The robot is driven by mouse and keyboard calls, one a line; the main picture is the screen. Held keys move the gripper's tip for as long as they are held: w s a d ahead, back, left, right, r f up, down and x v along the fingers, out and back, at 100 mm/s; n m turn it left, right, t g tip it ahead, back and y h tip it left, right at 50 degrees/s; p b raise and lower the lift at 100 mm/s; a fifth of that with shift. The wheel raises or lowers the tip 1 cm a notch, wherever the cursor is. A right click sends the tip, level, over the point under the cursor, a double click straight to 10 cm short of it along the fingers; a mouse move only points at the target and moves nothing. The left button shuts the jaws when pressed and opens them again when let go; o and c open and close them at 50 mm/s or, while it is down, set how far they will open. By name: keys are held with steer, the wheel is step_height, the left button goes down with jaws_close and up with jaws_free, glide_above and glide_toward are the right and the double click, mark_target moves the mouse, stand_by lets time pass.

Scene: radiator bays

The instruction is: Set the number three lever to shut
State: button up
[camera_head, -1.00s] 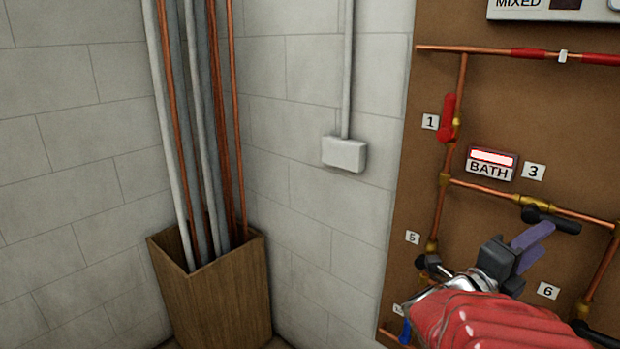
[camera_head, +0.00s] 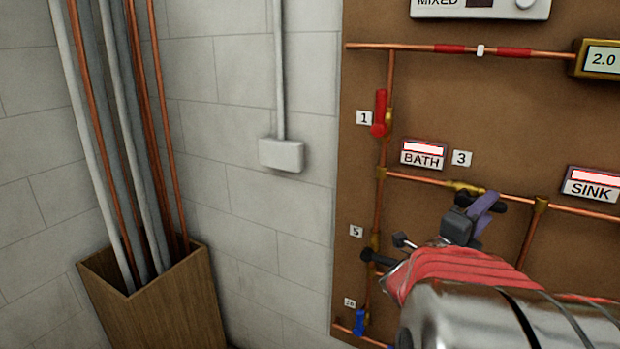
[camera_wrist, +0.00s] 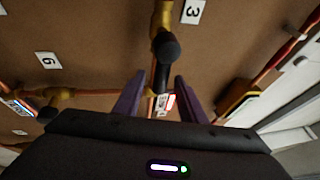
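The number three lever (camera_head: 494,206) is a black handle on a brass valve (camera_head: 466,188) in the copper pipe beside the "3" label (camera_head: 462,158). It lies along the pipe, pointing right. My gripper (camera_head: 484,204) is close in front of it, its purple fingers partly covering it in the head view. In the wrist view, my gripper (camera_wrist: 158,92) is open, with one finger on each side of the black lever (camera_wrist: 164,68). I cannot tell whether the fingers touch it.
A red lever (camera_head: 380,113) stands upright by label 1. A black lever (camera_head: 380,257) is near label 5 and a blue one (camera_head: 359,320) lower down. BATH (camera_head: 423,155) and SINK (camera_head: 592,184) signs hang on the board. A wooden bin (camera_head: 165,305) with pipes stands left.

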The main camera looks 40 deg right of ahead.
steer(key=d+r, duration=0.1)
steer(key=d, duration=0.5)
steer(key=shift+d, duration=0.2)
steer(key=shift+r, duration=0.1)
steer(key=shift+c, duration=0.2)
jaws_close()
